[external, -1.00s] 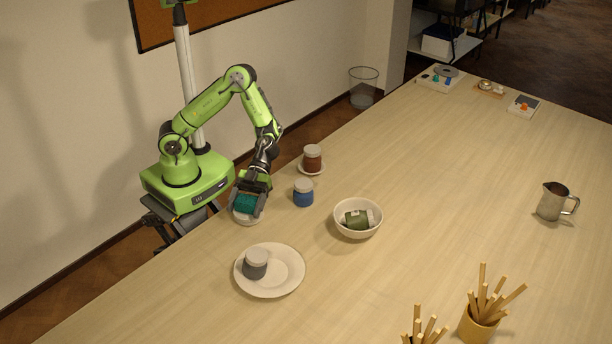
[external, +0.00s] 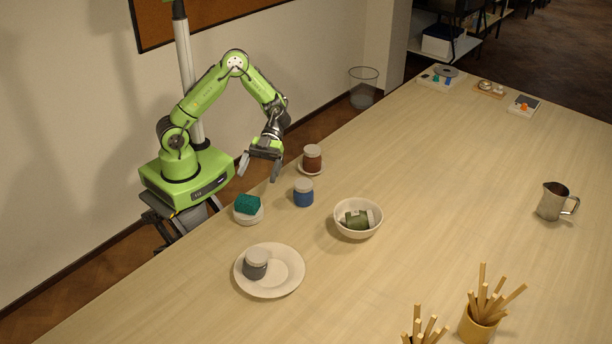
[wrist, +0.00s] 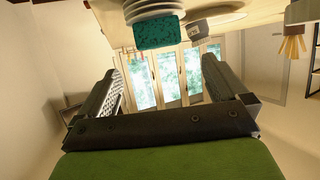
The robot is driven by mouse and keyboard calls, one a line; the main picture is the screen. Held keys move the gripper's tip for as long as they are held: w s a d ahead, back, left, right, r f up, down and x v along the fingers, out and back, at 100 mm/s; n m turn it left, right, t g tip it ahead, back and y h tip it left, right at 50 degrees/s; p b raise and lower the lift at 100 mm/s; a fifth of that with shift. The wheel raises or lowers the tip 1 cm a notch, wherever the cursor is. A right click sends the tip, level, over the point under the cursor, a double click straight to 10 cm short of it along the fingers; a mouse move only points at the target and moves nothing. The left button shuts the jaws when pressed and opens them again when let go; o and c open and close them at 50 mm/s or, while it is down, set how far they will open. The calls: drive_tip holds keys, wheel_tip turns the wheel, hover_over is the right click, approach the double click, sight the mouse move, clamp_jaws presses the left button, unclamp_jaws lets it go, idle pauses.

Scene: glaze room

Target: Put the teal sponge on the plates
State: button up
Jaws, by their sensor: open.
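The teal sponge (external: 248,204) lies on the small stack of white plates (external: 249,217) near the table's left edge. In the wrist view the teal sponge (wrist: 155,33) rests against the stacked plates (wrist: 152,10), seen at the top of the picture. My gripper (external: 260,169) is open and empty. It is above and behind the sponge, apart from it, with its fingers spread. The wrist view shows nothing between the two fingers (wrist: 160,85).
A large plate (external: 285,270) holds a grey jar (external: 256,263). A blue jar (external: 303,193), a brown jar (external: 312,158) on a saucer, and a bowl (external: 357,232) with a green item stand nearby. A metal pitcher (external: 552,201) is far right. The table's middle is clear.

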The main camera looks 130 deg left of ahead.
drive_tip(key=s+d+r+n+g+y, duration=0.2)
drive_tip(key=s+d+n+g+y, duration=0.15)
drive_tip(key=s+d+y, duration=0.35)
drive_tip(key=s+a+r+n+t+y, duration=0.1)
drive_tip(key=s+r+n+t+y, duration=0.3)
drive_tip(key=s+n, duration=0.6)
wheel_tip(320, 180, up, 2)
drive_tip(key=shift+s+r+y, duration=0.25)
drive_tip(key=shift+s+y, duration=0.45)
drive_tip(key=shift+s, duration=0.45)
drive_tip(key=shift+r+p, duration=0.55)
